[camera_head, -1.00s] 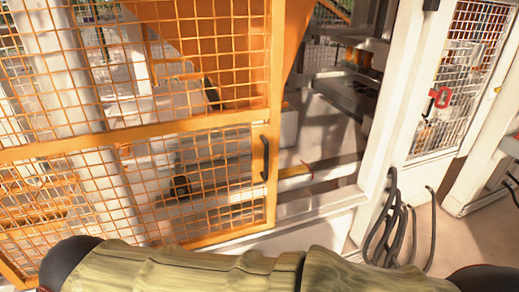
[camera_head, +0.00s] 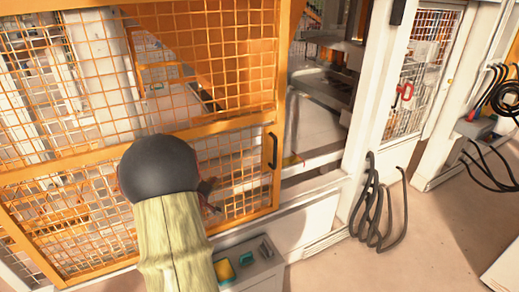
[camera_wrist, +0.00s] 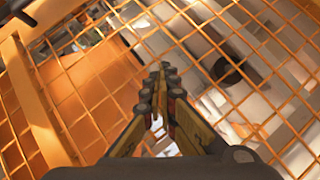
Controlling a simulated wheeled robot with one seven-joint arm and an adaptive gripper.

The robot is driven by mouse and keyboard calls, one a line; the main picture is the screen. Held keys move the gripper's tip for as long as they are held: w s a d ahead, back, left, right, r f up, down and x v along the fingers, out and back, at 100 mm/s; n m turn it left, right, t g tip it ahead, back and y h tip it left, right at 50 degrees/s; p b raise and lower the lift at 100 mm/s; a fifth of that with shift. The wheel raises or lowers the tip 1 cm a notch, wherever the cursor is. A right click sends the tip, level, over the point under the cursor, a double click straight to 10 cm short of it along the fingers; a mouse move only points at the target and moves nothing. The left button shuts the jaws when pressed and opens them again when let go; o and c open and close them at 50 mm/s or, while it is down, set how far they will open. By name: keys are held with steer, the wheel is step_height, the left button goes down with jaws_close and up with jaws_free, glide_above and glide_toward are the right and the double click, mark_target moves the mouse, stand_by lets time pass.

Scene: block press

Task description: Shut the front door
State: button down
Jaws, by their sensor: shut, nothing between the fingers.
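The front door is an orange frame with wire mesh (camera_head: 225,65), filling the left and middle of the head view. Its black handle (camera_head: 273,151) is on the right edge. A gap shows between that edge and the white post (camera_head: 366,105), so the door stands open. My gripper (camera_wrist: 160,78) is shut and empty in the wrist view, its fingertips pointing at the mesh (camera_wrist: 85,85). I cannot tell if they touch it. In the head view my arm's dark joint hides most of the gripper, left of the handle.
Black cables (camera_head: 375,205) hang from the white post to the floor. A small control box with a yellow button (camera_head: 224,270) is below the door. Machinery (camera_head: 325,85) shows through the gap. Bare floor (camera_head: 430,235) lies at the right.

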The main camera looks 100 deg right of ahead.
mark_target(255, 155)
steer(key=s+r+n+g+h, duration=0.15)
steer(key=s+r+g, duration=0.45)
steer(key=s, duration=0.6)
steer(key=shift+g, duration=0.4)
steer(key=shift+s+a+b+x, duration=0.25)
steer(key=shift+s+x, duration=0.15)
steer(key=shift+x, duration=1.75)
steer(key=shift+s+a+b+x, duration=0.25)
steer(key=shift+s+x, duration=0.15)
steer(key=shift+x, duration=1.75)
steer(key=shift+s+a+b+x, duration=0.2)
steer(key=shift+s+a+x, duration=0.15)
steer(key=shift+x, duration=1.8)
steer(key=shift+s+d, duration=0.1)
